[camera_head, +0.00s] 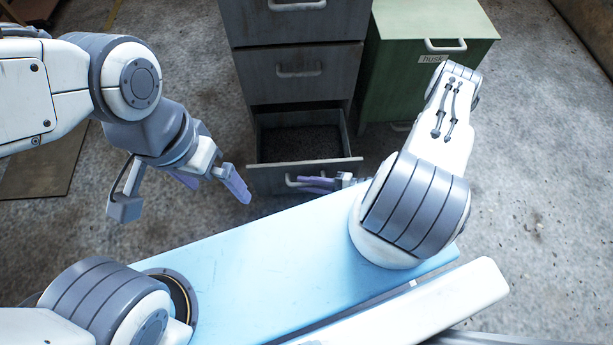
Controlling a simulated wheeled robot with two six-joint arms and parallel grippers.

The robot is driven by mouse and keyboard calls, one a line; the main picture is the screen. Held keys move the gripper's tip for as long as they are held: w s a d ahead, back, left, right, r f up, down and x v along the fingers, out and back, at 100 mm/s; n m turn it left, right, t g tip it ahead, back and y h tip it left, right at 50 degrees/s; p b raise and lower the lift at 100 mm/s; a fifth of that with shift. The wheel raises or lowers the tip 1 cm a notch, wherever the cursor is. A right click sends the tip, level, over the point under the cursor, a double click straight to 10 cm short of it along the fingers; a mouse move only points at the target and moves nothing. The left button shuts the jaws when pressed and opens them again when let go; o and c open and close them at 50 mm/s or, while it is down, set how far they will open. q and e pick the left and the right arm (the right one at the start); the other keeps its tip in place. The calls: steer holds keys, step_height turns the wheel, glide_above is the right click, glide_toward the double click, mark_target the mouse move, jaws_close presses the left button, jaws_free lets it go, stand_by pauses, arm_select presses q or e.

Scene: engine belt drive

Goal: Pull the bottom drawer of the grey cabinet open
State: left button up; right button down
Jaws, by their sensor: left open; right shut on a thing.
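The grey cabinet (297,56) stands at the top middle of the head view. Its bottom drawer (260,183) is pulled out, and its dark inside floor shows. The upper drawers are closed. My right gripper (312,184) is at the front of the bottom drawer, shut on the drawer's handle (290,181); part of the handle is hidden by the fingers. My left gripper (236,186) is open and empty, to the left of the drawer's front and apart from it.
A green cabinet (400,85) with a light handle and a label stands right of the grey one. Concrete floor (540,200) is free on the right. A brown mat or board (45,165) lies at the left. Wooden items stand at the top left.

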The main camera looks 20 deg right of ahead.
steer(key=shift+w+d, duration=0.2)
steer(key=shift+d, duration=0.05)
steer(key=c, duration=0.8)
jaws_free()
steer(key=shift+c, duration=0.2)
steer(key=shift+s, duration=0.1)
steer(key=shift+s+d+r, duration=0.1)
steer(key=shift+d+r, duration=0.05)
steer(key=shift+d, duration=0.15)
steer(key=p+v, duration=0.4)
steer(key=v, duration=0.5)
steer(key=shift+s+d, duration=0.25)
steer(key=shift+r, duration=0.1)
